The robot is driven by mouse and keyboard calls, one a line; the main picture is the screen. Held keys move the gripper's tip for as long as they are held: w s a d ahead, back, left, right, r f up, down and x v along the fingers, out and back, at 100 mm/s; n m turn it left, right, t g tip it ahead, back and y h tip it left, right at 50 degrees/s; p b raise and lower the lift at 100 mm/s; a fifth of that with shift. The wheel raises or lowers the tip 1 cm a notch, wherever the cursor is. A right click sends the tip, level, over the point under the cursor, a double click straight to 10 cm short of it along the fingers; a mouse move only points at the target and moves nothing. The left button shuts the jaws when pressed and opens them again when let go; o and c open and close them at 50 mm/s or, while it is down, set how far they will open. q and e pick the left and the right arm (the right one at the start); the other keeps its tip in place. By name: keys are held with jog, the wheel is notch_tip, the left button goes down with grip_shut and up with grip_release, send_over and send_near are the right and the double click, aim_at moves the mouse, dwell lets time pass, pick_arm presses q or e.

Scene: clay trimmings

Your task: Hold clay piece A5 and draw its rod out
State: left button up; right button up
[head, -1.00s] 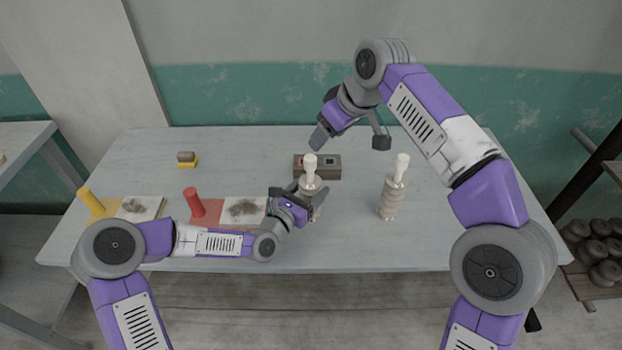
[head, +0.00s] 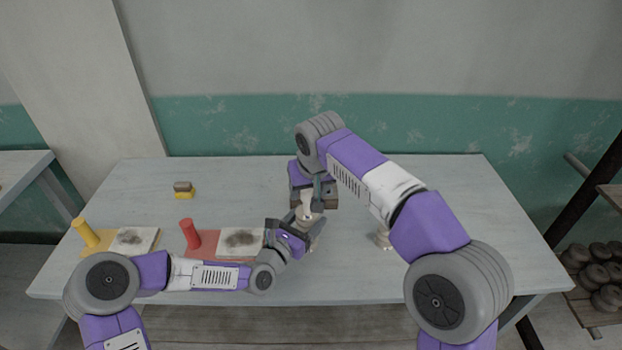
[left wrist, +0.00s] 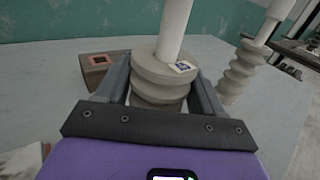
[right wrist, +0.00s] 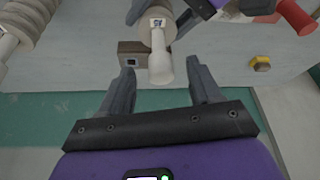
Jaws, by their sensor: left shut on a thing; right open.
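The ridged grey clay piece (left wrist: 158,82) stands upright with a pale rod (left wrist: 175,28) rising from its top. It bears a small tag, too small to read. My left gripper (head: 308,232) is shut on the clay piece, with a finger on each side in the left wrist view (left wrist: 160,85). My right gripper (head: 314,200) is open above the rod. In the right wrist view, the rod's knobbed end (right wrist: 160,70) lies between the open fingertips (right wrist: 161,72), apart from both. In the head view the grippers hide most of the clay piece.
A second ridged clay piece with a rod (left wrist: 240,72) stands to the right, mostly behind my right arm in the head view. A brown block (left wrist: 97,66) stands behind the held piece. Red (head: 190,235) and yellow cylinders (head: 86,232) and a small yellow-based block (head: 184,190) are left.

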aim_at(307, 198)
jog(key=x, duration=0.6)
jog(key=shift+w, duration=0.1)
jog(key=c, duration=1.1)
jog(key=shift+r, duration=1.15)
jog(key=shift+r, duration=2.35)
